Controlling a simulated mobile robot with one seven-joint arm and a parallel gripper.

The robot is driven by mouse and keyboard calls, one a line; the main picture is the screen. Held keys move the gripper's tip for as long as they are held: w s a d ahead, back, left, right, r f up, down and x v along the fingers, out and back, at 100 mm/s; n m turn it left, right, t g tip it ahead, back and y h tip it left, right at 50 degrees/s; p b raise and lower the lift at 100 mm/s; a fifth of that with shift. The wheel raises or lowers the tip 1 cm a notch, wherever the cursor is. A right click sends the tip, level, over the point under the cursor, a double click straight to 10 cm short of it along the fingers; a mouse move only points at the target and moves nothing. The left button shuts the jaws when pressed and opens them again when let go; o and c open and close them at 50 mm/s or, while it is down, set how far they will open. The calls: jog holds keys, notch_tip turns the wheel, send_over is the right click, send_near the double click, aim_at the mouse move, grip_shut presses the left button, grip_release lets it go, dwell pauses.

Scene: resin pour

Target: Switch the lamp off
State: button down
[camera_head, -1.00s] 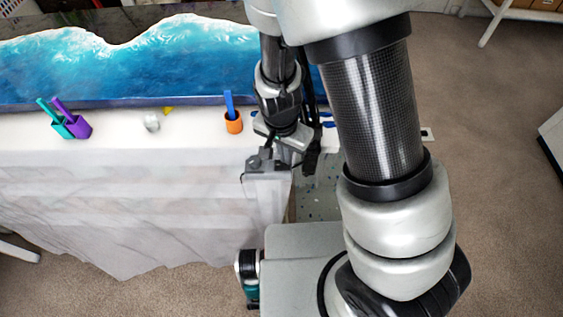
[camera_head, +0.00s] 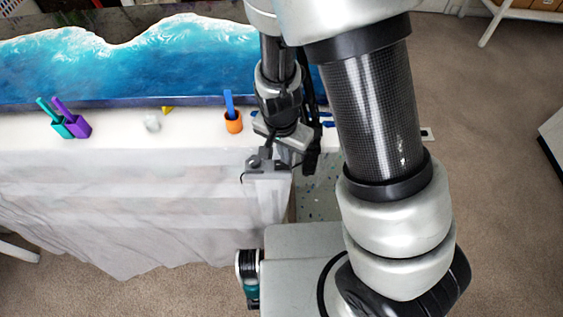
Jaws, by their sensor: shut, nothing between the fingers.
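No lamp can be made out in this view. A small white plate with a dark spot (camera_head: 428,134) shows at the right, just past my arm; I cannot tell whether it is a switch. My gripper (camera_head: 266,165) is at the front edge of the white-covered table, below the orange cup. It is shut and empty. My forearm and wrist hide part of the table behind it, and the fingertips are hard to make out.
The white-draped table (camera_head: 120,160) carries a blue wave-patterned resin panel (camera_head: 150,60). Along its front stand teal and purple holders (camera_head: 70,126), a pale lump (camera_head: 152,123), a yellow piece (camera_head: 167,109) and an orange cup (camera_head: 233,122) with a blue stick.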

jog(key=shift+f+b, duration=0.4)
jog(key=shift+f, duration=0.15)
jog(key=shift+r, duration=0.1)
notch_tip(320, 180, up, 7)
jog(key=p, duration=0.6)
dwell(0.3)
jog(key=shift+s, duration=0.1)
dwell(0.4)
